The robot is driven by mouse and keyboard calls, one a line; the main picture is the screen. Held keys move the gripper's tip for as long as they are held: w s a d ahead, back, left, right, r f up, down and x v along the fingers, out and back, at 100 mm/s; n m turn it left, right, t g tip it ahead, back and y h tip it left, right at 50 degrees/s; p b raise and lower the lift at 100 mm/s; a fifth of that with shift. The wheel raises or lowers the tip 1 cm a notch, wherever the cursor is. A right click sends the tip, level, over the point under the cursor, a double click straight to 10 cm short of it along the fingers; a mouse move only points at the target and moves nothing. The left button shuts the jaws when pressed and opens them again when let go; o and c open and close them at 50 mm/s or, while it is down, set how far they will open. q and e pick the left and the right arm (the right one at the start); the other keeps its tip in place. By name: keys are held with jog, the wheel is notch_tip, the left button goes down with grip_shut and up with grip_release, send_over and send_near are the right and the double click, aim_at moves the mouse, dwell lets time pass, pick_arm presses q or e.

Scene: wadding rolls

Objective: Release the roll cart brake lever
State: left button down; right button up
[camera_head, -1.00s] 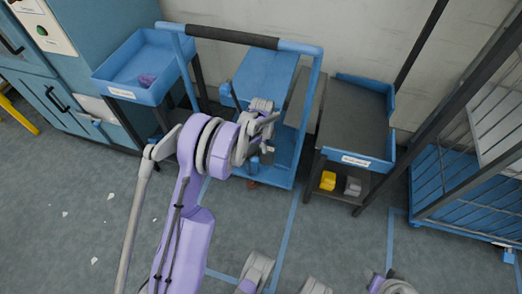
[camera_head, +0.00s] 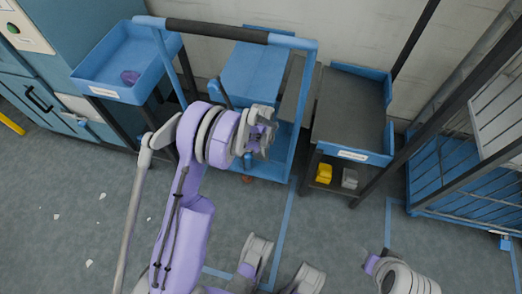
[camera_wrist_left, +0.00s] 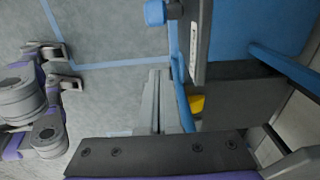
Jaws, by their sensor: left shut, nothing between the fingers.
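The roll cart is a blue frame with a dark grip on its top bar (camera_head: 217,31), in the middle of the head view. A short upright lever with a blue tip (camera_head: 216,88) stands at its left side; I take it for the brake lever. My left gripper (camera_head: 268,130) is in front of the cart, right of that lever and apart from it. Its fingers (camera_wrist_left: 156,104) are shut and empty in the left wrist view. There a blue knob (camera_wrist_left: 155,12) shows beside a grey labelled plate (camera_wrist_left: 200,42); I cannot tell whether it belongs to the lever.
A blue tray stand (camera_head: 118,94) is left of the cart. A dark-topped stand (camera_head: 350,112) with yellow (camera_head: 324,173) and grey (camera_head: 349,178) items on its lower shelf is at right. A barred blue cage (camera_head: 455,170) stands further right. The front floor has open room.

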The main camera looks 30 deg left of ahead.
aim_at(250, 155)
pick_arm(q)
notch_tip(250, 155, down, 8)
jog(key=b, duration=0.2)
jog(key=a, duration=0.1)
jog(key=a+r, duration=0.1)
jog(key=a, duration=0.1)
jog(key=shift+s+a+r, duration=0.2)
jog(key=shift+s+r, duration=0.05)
jog(key=shift+s, duration=0.1)
jog(key=shift+s+a+r, duration=0.15)
jog(key=shift+a+r, duration=0.25)
jog(key=shift+a, duration=0.25)
jog(key=shift+s+a+r, duration=0.15)
jog(key=shift+a+r, duration=0.2)
jog(key=shift+a, duration=0.25)
notch_tip(250, 155, up, 11)
jog(key=p, duration=0.2)
jog(key=shift+a+p, duration=0.2)
jog(key=shift+p, duration=0.1)
